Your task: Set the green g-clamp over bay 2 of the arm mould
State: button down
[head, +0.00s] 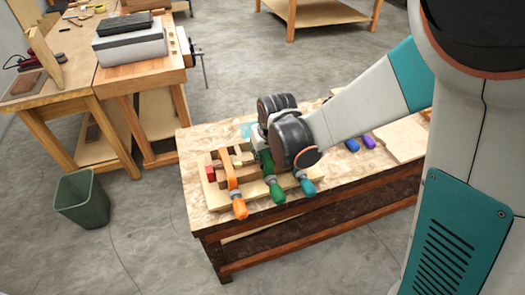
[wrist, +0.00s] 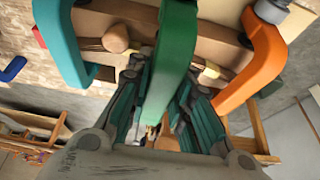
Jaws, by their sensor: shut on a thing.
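The green g-clamp (head: 274,191) is in my gripper (wrist: 166,92). Its green frame (wrist: 172,50) fills the middle of the wrist view, with dark teal fingers shut on both sides of it. The arm mould (head: 246,160) is a wooden form on a board on the workbench. The green clamp lies across the mould between an orange clamp (head: 232,176) and a teal clamp (head: 307,186). I cannot tell whether it rests on the mould or hangs just above. Bay numbers are not readable, and my wrist hides part of the mould.
A red block (head: 210,174) sits at the mould's left end. Blue (head: 352,145) and purple (head: 369,141) pieces and a pale board (head: 402,140) lie to the right on the bench (head: 195,200). A green bin (head: 82,200) stands on the floor at left.

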aim_at(261, 164)
jog(key=shift+f, duration=0.2)
jog(key=shift+s+f+b, duration=0.1)
jog(key=shift+f+b, duration=1.5)
jog(key=shift+s+f, duration=0.1)
jog(key=shift+s+d+f+b, duration=0.1)
jog(key=shift+f+b, duration=0.1)
jog(key=shift+b, duration=0.2)
dwell(0.4)
